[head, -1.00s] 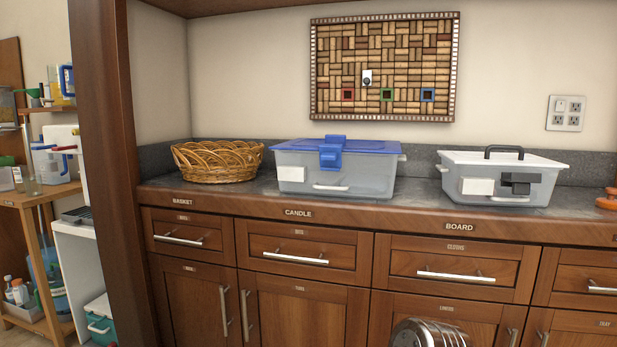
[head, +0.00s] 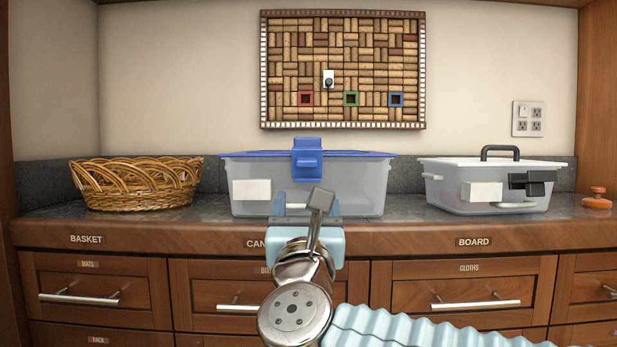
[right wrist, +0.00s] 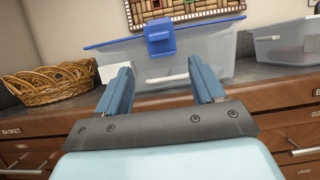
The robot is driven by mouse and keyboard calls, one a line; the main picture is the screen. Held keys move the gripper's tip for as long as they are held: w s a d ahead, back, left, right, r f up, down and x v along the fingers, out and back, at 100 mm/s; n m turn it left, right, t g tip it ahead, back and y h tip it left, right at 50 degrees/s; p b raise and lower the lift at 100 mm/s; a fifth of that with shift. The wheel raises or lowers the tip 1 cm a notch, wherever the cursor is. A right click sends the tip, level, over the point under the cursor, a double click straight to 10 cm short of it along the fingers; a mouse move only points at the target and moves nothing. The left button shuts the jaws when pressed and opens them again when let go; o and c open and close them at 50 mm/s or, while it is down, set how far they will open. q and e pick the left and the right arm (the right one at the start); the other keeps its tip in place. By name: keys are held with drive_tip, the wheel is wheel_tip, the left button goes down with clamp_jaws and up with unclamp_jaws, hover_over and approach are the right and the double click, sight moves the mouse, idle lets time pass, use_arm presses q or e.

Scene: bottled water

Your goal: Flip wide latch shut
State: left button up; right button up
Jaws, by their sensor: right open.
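A clear box (head: 350,185) with a blue lid (head: 250,155) stands on the counter. A blue latch (head: 307,160) sits at the middle of its front rim; I cannot tell if it is fully closed. The box also shows in the right wrist view (right wrist: 205,60), with its latch (right wrist: 160,40) between and beyond my fingers. My right gripper (head: 306,208) is open and empty in front of the box, below the latch and apart from it; its two blue fingers (right wrist: 160,68) point at the box front. A second box (head: 455,188) has a white lid and a black latch (head: 532,183). My left gripper is out of view.
A wicker basket (head: 135,183) stands left on the counter (head: 50,212). An orange object (head: 597,198) lies at the far right. A cork board (head: 343,70) hangs behind. Drawers with bar handles (head: 475,304) are below the counter edge. The counter between the two boxes is clear.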

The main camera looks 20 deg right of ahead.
sight(307, 165)
drive_tip(key=p+x, duration=0.3)
drive_tip(key=x, duration=0.8)
drive_tip(key=shift+w, duration=0.4)
drive_tip(key=c, duration=1.1)
drive_tip(key=shift+o, duration=0.2)
drive_tip(key=g+p, duration=0.1)
drive_tip(key=p, duration=0.1)
drive_tip(key=r+g+p, duration=0.1)
drive_tip(key=p, duration=0.1)
drive_tip(key=shift+w+d+r+y, duration=0.15)
drive_tip(key=shift+w+r+y, duration=0.05)
drive_tip(key=shift+w+y, duration=0.1)
drive_tip(key=shift+f+g+p, duration=0.2)
drive_tip(key=shift+g+p, duration=0.2)
drive_tip(key=shift+f, duration=0.1)
drive_tip(key=o, duration=1.1)
drive_tip(key=shift+c, duration=0.2)
